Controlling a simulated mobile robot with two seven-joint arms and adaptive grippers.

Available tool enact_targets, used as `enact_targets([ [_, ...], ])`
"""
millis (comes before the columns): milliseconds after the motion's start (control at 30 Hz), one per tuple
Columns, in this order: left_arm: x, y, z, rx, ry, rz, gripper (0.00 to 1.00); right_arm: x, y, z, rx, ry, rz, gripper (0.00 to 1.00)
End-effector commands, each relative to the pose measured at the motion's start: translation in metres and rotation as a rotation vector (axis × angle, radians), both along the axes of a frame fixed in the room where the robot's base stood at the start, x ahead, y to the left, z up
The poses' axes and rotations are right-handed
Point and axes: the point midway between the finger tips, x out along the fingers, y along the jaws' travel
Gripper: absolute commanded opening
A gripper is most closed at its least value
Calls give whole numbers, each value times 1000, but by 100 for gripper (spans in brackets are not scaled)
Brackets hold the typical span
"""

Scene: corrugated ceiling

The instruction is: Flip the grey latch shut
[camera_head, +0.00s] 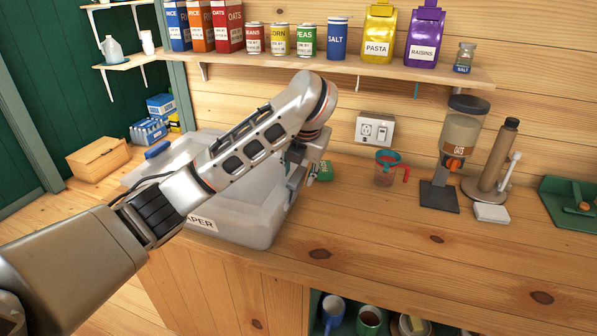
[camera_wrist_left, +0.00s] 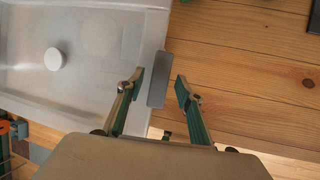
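A translucent bin (camera_head: 255,228) with a PAPER label stands on the wooden counter; it also shows in the left wrist view (camera_wrist_left: 90,95). The grey latch (camera_wrist_left: 158,80) is a flat grey strip at the bin's right edge in the left wrist view. In the head view I cannot make it out behind my arm. My left gripper (camera_head: 297,172) is at the bin's right side. In the left wrist view its green-padded fingers (camera_wrist_left: 159,88) are open, one on each side of the latch, with a gap on the right. A blue latch (camera_head: 157,149) shows at the bin's far left. My right gripper is not in view.
A small green item (camera_head: 325,170) lies close to my left gripper. A shelf (camera_head: 350,67) with packages runs above. The front right counter is clear.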

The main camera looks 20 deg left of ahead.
Motion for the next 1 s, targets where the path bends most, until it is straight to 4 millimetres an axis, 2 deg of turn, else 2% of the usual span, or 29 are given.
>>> enact_targets([
  [233, 1, 0, -1, 0, -1, 0, 36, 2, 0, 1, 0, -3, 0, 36],
  [267, 1, 0, -1, 0, -1, 0, 31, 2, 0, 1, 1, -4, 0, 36],
  [367, 0, 0, -1, 0, -1, 0, 5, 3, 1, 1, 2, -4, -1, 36],
  [400, 0, 0, -1, 0, -1, 0, 0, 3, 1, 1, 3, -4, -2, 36],
  [667, 0, 1, 0, -24, 2, -2, 0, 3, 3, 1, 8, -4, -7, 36],
  [1000, 1, 13, -1, -195, 9, -1, 0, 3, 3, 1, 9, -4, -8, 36],
])
